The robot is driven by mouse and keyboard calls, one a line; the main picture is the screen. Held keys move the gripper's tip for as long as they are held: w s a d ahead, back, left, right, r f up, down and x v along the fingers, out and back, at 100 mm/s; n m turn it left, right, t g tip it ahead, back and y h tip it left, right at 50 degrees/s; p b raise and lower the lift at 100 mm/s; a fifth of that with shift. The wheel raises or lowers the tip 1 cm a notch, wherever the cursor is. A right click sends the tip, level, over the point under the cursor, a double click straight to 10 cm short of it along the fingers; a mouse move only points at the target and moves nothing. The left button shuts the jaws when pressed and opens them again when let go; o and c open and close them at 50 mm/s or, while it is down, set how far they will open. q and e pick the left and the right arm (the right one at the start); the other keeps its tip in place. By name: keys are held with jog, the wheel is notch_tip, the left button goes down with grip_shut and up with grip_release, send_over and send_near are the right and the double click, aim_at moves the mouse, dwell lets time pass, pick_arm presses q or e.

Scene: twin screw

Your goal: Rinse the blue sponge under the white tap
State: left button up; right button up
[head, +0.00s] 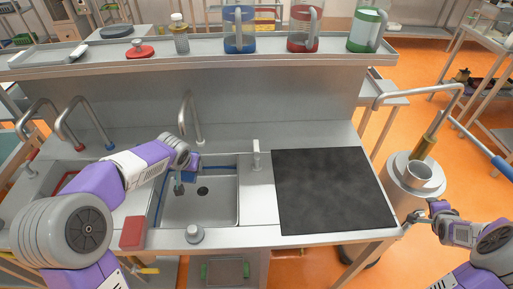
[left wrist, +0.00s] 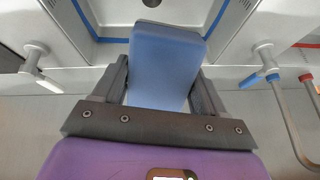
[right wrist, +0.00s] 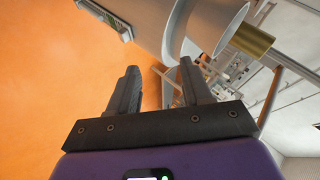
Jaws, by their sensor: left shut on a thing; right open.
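My left gripper (head: 180,186) reaches down over the left part of the metal sink (head: 222,213). In the left wrist view it (left wrist: 163,92) is shut on the blue sponge (left wrist: 166,62), which sits between both fingers. In the head view the sponge is mostly hidden by the gripper. A tap fitting with a white lever (left wrist: 38,70) shows at the left of the left wrist view; a similar white tap fitting (head: 256,155) stands right of the sink in the head view. A curved grey spout (head: 190,112) rises behind the sink. No running water shows. My right gripper (right wrist: 150,88) is open and empty.
A red block (head: 133,232) lies on the counter left of the sink. A dark board (head: 332,190) covers the right counter. Two more curved spouts (head: 70,120) stand at the left. A shelf (head: 215,53) with jugs runs behind. A metal vessel (head: 415,175) stands near my right gripper.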

jog(key=w+a+r+t, duration=0.2)
jog(key=w+r+t, duration=0.1)
jog(key=r, duration=0.6)
jog(key=w+a+r+m+t, duration=0.1)
jog(key=w+r+t, duration=0.15)
jog(key=r, duration=0.65)
jog(key=w+a+r+t, duration=0.2)
jog(key=w+r+t, duration=0.15)
jog(key=r, duration=0.55)
jog(key=w+a+r+t+y, duration=0.2)
jog(key=w+a+r+t, duration=0.2)
jog(key=a+r, duration=0.75)
jog(key=w+a+f+m+g+y, duration=0.15)
jog(key=w+a+f+m, duration=0.35)
jog(key=a, duration=0.5)
jog(key=w+a+f+m+g+y, duration=0.1)
jog(key=w+a+f+m+y, duration=0.15)
jog(key=w+a+f, duration=0.65)
jog(key=m+g, duration=0.5)
jog(key=m, duration=0.4)
send_near(256, 146)
jog(key=shift+h, duration=0.3)
jog(key=x, duration=0.8)
jog(key=shift+w+a, duration=0.15)
jog(key=shift+w, duration=0.15)
